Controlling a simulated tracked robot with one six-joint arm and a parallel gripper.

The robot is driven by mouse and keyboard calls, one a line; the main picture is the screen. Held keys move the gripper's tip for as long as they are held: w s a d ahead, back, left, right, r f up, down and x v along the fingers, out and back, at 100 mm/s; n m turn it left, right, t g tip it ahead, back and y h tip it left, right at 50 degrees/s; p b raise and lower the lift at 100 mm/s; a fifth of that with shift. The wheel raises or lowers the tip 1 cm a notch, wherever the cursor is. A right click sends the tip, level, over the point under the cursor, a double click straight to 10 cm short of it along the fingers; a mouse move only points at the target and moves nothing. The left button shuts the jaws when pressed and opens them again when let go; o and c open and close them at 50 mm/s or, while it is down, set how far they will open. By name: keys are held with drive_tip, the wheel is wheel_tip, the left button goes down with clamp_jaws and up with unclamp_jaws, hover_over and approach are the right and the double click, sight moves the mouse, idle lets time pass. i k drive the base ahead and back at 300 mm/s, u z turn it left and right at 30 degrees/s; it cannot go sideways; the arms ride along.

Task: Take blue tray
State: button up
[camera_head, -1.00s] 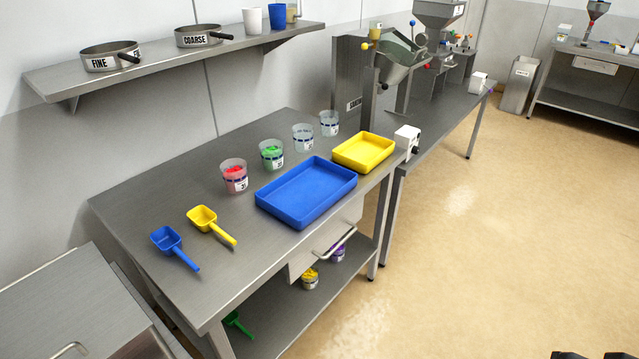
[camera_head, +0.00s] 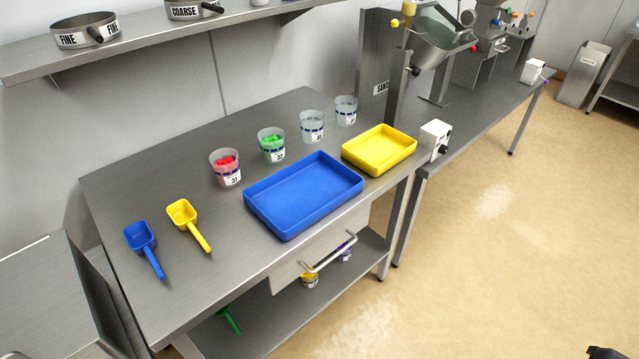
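The blue tray (camera_head: 304,197) lies flat and empty on the steel table (camera_head: 150,188), near its front edge and right of the middle. Nothing covers it. A small dark shape in the bottom right corner may be part of my gripper, but too little shows to tell. No gripper fingers are seen near the tray.
A yellow tray (camera_head: 380,150) sits just right of the blue tray. Several clear cups stand behind, including a red-filled one (camera_head: 226,167) and a green-filled one (camera_head: 272,145). A blue scoop (camera_head: 141,238) and yellow scoop (camera_head: 184,215) lie left. A drawer handle (camera_head: 330,258) juts out below. Floor at right is open.

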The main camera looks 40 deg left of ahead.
sight(290, 200)
drive_tip(key=i, duration=2.25)
drive_tip(key=u, duration=3)
